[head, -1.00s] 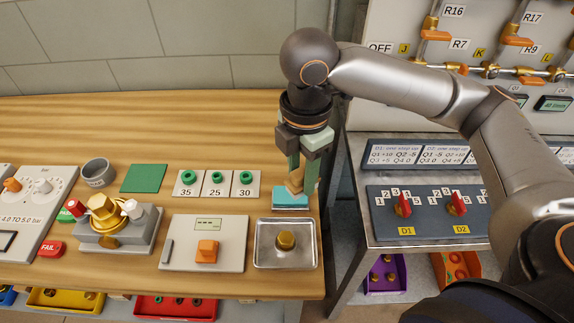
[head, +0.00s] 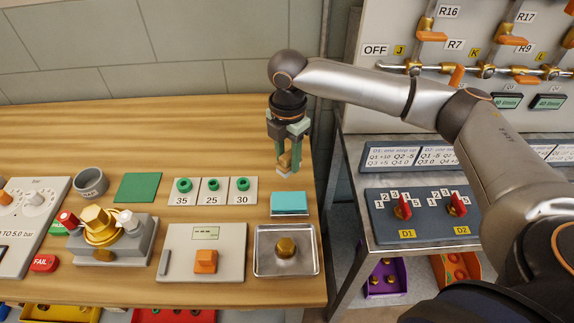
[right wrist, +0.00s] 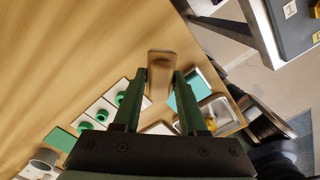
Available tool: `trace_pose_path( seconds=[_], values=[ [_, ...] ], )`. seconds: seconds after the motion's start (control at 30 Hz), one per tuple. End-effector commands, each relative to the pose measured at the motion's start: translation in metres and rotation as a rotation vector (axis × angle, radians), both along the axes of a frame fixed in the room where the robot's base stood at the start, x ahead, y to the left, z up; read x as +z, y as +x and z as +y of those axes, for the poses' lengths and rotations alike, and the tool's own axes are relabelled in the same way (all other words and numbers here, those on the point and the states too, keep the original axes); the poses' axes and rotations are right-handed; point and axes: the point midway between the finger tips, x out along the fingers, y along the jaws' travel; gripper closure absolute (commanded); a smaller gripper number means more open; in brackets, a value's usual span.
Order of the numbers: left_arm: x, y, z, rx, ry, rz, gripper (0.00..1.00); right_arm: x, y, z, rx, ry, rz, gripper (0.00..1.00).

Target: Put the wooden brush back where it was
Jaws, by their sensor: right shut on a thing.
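My right gripper (head: 288,150) is shut on the wooden brush (head: 285,161), over the back right part of the wooden bench. The brush is a small tan piece with a pale lower end, pointing down between the fingers. In the right wrist view, the brush (right wrist: 160,66) shows between the two green fingertips (right wrist: 161,82). I cannot tell whether its lower end touches the bench. A blue block (head: 289,202) lies in front of the brush, apart from it. My left gripper is not in view.
A metal tray (head: 259,268) with a brass part is at the bench's front right. Number cards (head: 213,198) with green rings, a green square (head: 138,187) and a grey cup (head: 91,182) lie to the left. A metal cart (head: 350,170) stands right.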

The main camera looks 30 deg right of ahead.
Motion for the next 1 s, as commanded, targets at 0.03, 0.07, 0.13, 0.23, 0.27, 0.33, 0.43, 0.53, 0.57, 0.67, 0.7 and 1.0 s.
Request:
trace_pose_path(
  seconds=[0.03,0.07,0.13,0.23,0.27,0.33,0.43,0.53,0.57,0.67,0.7,1.0],
  values=[
    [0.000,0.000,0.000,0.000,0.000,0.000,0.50,-0.003,0.003,-0.001,-0.001,0.000,0.001,1.00],
    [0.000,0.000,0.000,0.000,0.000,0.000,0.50,-0.004,0.004,-0.001,0.000,0.000,0.000,1.00],
    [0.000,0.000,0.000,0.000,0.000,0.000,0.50,-0.008,0.006,-0.002,0.000,0.000,-0.001,1.00],
    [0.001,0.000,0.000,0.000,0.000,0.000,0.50,-0.020,0.010,-0.003,0.000,-0.003,0.001,1.00],
    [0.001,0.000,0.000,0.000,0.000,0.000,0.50,-0.024,0.009,-0.003,0.001,-0.003,0.002,1.00],
    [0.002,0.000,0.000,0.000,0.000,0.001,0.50,-0.034,0.009,-0.003,0.001,-0.003,0.002,1.00],
    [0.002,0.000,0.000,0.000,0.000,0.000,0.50,-0.042,0.009,-0.003,0.001,-0.001,0.000,1.00],
    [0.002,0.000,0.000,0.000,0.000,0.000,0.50,-0.043,0.009,-0.003,0.001,-0.001,0.000,1.00],
    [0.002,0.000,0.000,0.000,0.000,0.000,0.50,-0.043,0.009,-0.003,0.001,-0.001,0.000,1.00],
    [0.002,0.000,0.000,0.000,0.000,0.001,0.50,-0.042,0.009,-0.003,0.001,-0.001,0.000,1.00],
    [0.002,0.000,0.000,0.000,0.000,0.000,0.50,-0.043,0.009,-0.003,0.001,-0.001,0.000,1.00],
    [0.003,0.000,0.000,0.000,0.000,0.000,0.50,-0.045,0.009,-0.003,0.000,-0.001,-0.001,0.36]
  ],
)
